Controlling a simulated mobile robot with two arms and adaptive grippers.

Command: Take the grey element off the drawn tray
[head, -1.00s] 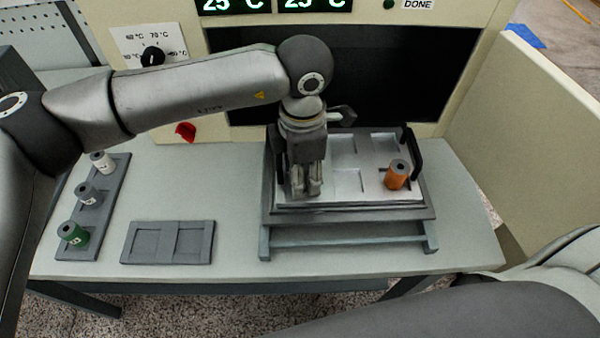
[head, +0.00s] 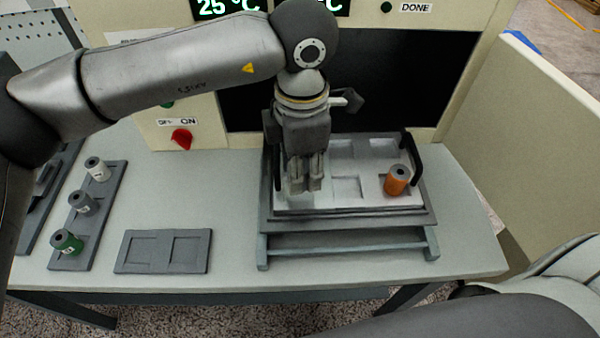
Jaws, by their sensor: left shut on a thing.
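My left gripper (head: 306,186) points down over the front left part of the drawn tray (head: 350,203). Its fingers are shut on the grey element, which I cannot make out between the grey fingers. I cannot tell whether the element still touches the tray. An orange element (head: 397,180) stands upright at the tray's right side. The tray is light, with shallow square recesses, and rests on a dark stand in front of the dark oven opening (head: 400,90). My right gripper is not in view.
A dark rack (head: 75,250) at the left holds a white element (head: 97,168), another grey element (head: 82,202) and a green element (head: 66,241). An empty grey two-recess plate (head: 165,252) lies beside it. A black handle (head: 413,158) stands at the tray's right. The bench between plate and stand is clear.

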